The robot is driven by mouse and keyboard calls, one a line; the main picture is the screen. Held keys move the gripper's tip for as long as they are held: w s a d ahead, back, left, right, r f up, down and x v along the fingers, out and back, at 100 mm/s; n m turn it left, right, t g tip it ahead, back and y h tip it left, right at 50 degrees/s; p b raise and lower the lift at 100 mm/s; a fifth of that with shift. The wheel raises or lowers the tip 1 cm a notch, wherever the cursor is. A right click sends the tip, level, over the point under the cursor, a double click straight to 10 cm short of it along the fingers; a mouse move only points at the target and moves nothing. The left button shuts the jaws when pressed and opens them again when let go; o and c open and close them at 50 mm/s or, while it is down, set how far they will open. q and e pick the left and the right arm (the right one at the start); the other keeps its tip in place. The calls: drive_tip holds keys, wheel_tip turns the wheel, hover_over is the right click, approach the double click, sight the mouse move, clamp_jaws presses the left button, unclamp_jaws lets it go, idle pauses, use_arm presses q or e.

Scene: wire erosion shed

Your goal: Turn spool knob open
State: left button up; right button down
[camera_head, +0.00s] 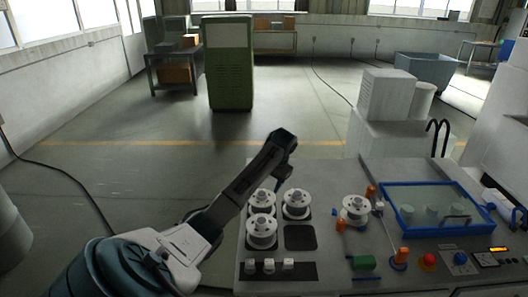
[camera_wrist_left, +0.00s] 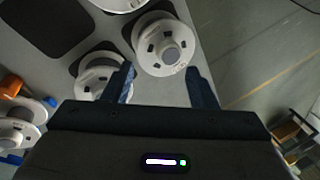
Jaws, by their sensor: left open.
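Three white spools sit on dark pads at the left of the grey bench: back left (camera_head: 262,204), back right (camera_head: 296,207) and front left (camera_head: 261,234). A fourth white spool (camera_head: 354,212) with a pale knob on top stands further right, beside orange posts. I cannot tell which part is the spool knob to turn. My left gripper (camera_head: 283,174) is above the back spools. In the left wrist view its open fingers (camera_wrist_left: 160,75) point at the back-left spool (camera_wrist_left: 165,58), with nothing held between them. The right gripper is not in view.
A blue-framed clear cover (camera_head: 405,225) closes over cups on the right of the bench. An empty dark pad (camera_head: 300,237), small white knobs (camera_head: 268,266), a green block (camera_head: 363,263) and a red button (camera_head: 428,260) are nearby. Floor beyond the bench is mostly open.

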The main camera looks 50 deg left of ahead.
use_arm(q)
drive_tip(key=shift+s+a, duration=0.2)
drive_tip(key=shift+a, duration=0.1)
drive_tip(key=shift+w, duration=0.1)
drive_tip(key=m+h+b, duration=0.3)
drive_tip(key=m+b, duration=0.5)
drive_tip(key=b, duration=0.2)
hover_over(341, 221)
wheel_tip(341, 221, down, 4)
drive_tip(key=r, duration=0.1)
wheel_tip(341, 221, down, 10)
drive_tip(key=p, duration=0.3)
drive_tip(key=shift+d, duration=0.1)
drive_tip(key=shift+f, duration=0.35)
